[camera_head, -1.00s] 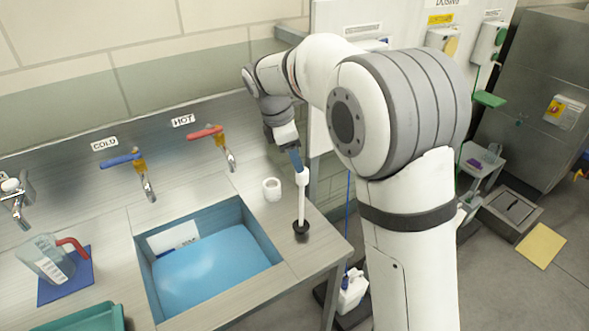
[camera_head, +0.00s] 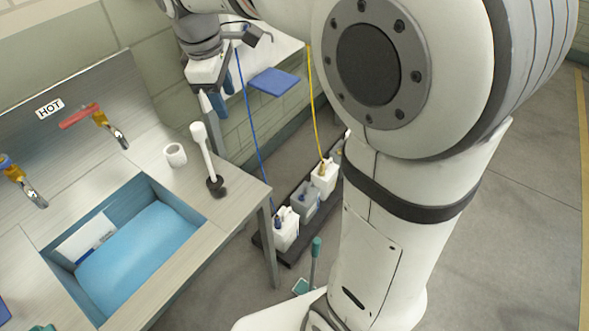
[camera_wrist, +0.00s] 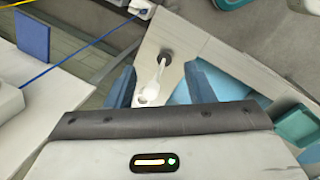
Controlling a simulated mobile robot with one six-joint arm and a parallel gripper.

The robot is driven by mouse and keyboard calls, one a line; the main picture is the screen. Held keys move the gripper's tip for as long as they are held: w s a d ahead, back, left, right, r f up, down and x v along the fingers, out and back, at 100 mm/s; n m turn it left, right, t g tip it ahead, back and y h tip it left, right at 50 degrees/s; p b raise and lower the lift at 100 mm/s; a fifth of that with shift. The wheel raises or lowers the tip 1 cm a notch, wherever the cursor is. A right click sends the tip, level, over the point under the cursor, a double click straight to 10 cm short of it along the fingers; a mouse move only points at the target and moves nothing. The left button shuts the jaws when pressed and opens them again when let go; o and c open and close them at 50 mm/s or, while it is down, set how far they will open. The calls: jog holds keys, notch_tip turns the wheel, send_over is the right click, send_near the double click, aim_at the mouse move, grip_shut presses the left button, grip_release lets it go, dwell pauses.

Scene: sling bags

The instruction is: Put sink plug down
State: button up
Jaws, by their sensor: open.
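The sink plug, a white rod with a round knob on top and a black base (camera_head: 205,160), stands upright on the steel counter (camera_head: 243,189), right of the sink. It also shows in the wrist view (camera_wrist: 159,78), between and beyond the fingertips. My gripper (camera_head: 221,98) is open and empty, with blue fingers, up and behind the plug and apart from it. In the wrist view, both blue fingers of my gripper (camera_wrist: 160,86) stand wide apart. The sink (camera_head: 125,243) holds blue water and a white labelled item.
A white ring-shaped cup (camera_head: 175,154) stands close left of the plug. Taps with a red lever (camera_head: 80,115) and a blue one are behind the sink. Several white jugs (camera_head: 286,230) stand on a dark floor tray. A blue pad (camera_head: 274,80) lies on a white surface behind.

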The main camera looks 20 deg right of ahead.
jog(key=s+d+f+m+t+y, duration=0.1)
jog(key=s+d+f+m, duration=0.2)
jog(key=s+m, duration=0.3)
jog(key=s+d+f+m+t, duration=0.1)
jog(key=s+d+f+m, duration=0.3)
jog(key=s+m, duration=0.3)
jog(key=s+d, duration=0.1)
jog(key=s, duration=0.3)
jog(key=shift+s+f+y, duration=0.3)
jog(key=shift+s+y, duration=0.1)
